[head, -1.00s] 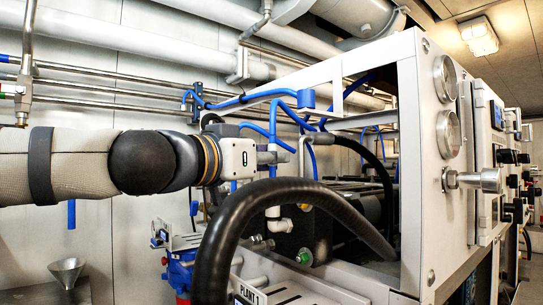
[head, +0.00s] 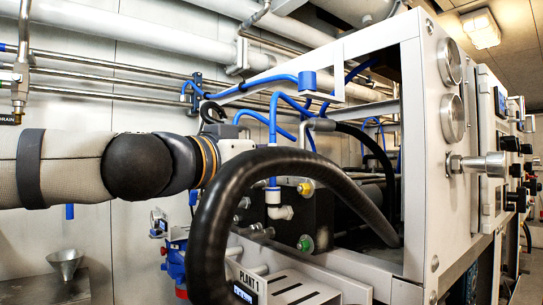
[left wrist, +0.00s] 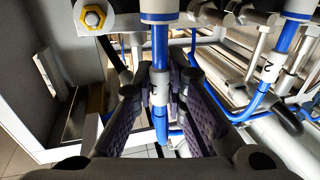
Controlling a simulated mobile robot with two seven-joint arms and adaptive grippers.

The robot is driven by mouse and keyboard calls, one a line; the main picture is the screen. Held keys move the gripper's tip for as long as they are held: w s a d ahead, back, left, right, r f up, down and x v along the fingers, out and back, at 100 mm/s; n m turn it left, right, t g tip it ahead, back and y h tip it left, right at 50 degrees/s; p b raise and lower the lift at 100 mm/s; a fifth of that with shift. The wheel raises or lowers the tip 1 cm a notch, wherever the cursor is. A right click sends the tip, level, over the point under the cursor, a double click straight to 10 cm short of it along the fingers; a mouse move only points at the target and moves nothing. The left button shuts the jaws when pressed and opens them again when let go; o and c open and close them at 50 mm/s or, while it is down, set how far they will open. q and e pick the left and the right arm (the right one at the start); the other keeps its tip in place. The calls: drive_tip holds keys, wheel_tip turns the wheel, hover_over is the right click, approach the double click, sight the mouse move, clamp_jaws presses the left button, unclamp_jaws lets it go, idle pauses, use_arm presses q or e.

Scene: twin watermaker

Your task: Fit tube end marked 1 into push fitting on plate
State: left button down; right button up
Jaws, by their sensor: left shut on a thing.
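My left gripper (left wrist: 165,115) is shut on a blue tube that carries a white marker sleeve (left wrist: 157,88); its digit is hard to read. The tube lies between the textured finger pads. Its end points at a white push fitting with a blue collar (left wrist: 160,14) and appears to meet the collar; I cannot tell how deep it sits. In the head view the same white fitting (head: 274,198) stands upright on the dark block, with blue tube above it. My right gripper is not in view.
A black hose (head: 222,215) arches in front of the fitting. A second tube marked 2 (left wrist: 269,70) and its fitting (left wrist: 298,8) are beside my gripper. A yellow hex plug (left wrist: 92,18) sits on the plate. The white frame panel (head: 428,150) stands to the right.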

use_arm(q)
drive_tip(key=c, duration=1.5)
unclamp_jaws()
drive_tip(key=shift+f, duration=0.15)
drive_tip(key=shift+c, duration=0.2)
drive_tip(key=v, duration=1.2)
drive_tip(key=shift+d, duration=0.1)
